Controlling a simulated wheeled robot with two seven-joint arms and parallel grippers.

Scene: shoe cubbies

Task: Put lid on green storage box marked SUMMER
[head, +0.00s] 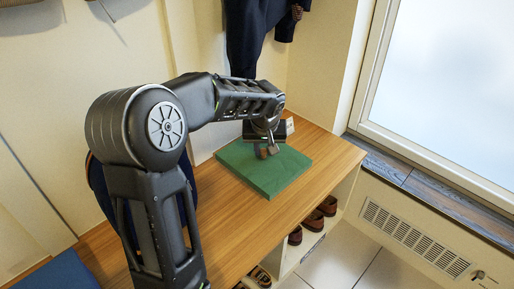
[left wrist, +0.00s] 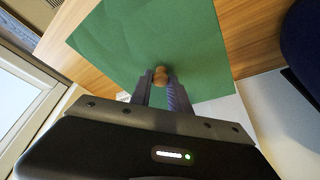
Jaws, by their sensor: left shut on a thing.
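A flat green lid (head: 262,172) with a brown knob lies level over the wooden bench top in the head view. It also fills the upper middle of the left wrist view (left wrist: 150,35). My left gripper (head: 267,151) is above the lid, its fingers pointing down. In the left wrist view its fingertips (left wrist: 160,82) are closed on the round brown knob (left wrist: 160,74). No separate box body or SUMMER marking can be made out, and I cannot tell what is directly under the lid. My right gripper is not in view.
The wooden bench (head: 232,222) has clear room in front of the lid. A small white tag or card (head: 290,125) shows behind my gripper. Brown shoes (head: 313,221) sit in cubbies below. Dark clothing (head: 250,40) hangs above, and a blue item (head: 58,272) lies at lower left.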

